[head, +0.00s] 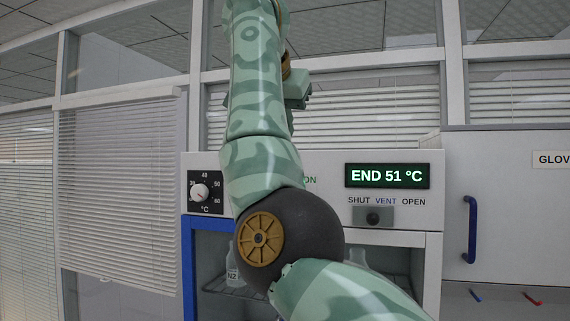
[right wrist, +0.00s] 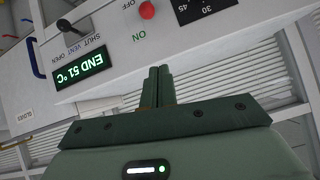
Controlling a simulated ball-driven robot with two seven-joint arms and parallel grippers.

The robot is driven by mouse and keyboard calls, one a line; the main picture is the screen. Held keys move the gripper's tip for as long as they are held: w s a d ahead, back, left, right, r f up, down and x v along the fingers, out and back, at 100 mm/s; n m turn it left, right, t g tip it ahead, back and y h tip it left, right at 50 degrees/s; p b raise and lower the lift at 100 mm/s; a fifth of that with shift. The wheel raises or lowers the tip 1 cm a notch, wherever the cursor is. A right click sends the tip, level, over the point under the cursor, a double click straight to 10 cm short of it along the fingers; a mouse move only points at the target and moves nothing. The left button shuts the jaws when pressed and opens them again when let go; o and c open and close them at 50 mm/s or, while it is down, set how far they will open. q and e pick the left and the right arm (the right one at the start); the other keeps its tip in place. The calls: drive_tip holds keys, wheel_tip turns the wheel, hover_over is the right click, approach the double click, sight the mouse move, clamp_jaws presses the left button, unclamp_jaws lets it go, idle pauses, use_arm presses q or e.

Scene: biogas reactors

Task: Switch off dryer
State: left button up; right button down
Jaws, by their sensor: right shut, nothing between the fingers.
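The dryer (head: 436,185) is a white cabinet with a control panel and a blue-framed door, behind my right arm in the head view. Its green display (head: 387,176) reads "END 51 °C". In the right wrist view the panel is upside down. In the head view my arm hides the knob. My right gripper (right wrist: 160,72) is shut and empty, apart from the knob, near the panel's edge. My left gripper is not in view.
A temperature dial (head: 200,192) is at the panel's left. A black SHUT/VENT/OPEN lever (head: 373,218) sits below the display. A white glove cabinet (head: 520,210) with a blue handle (head: 470,230) stands to the right. Windows with blinds (head: 120,190) are behind.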

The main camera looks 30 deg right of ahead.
drive_tip(key=f, duration=0.2)
drive_tip(key=w+d+f, duration=0.1)
drive_tip(key=f, duration=0.1)
drive_tip(key=w+d+f, duration=0.1)
drive_tip(key=f, duration=0.1)
drive_tip(key=shift+w+d+f+p, duration=0.2)
drive_tip(key=shift+w+d+p, duration=0.05)
drive_tip(key=shift+p, duration=0.1)
drive_tip(key=shift+s+a+f, duration=0.2)
drive_tip(key=shift+a+f, duration=0.1)
drive_tip(key=shift+f, duration=0.05)
drive_tip(key=shift+d, duration=0.1)
drive_tip(key=shift+f, duration=0.1)
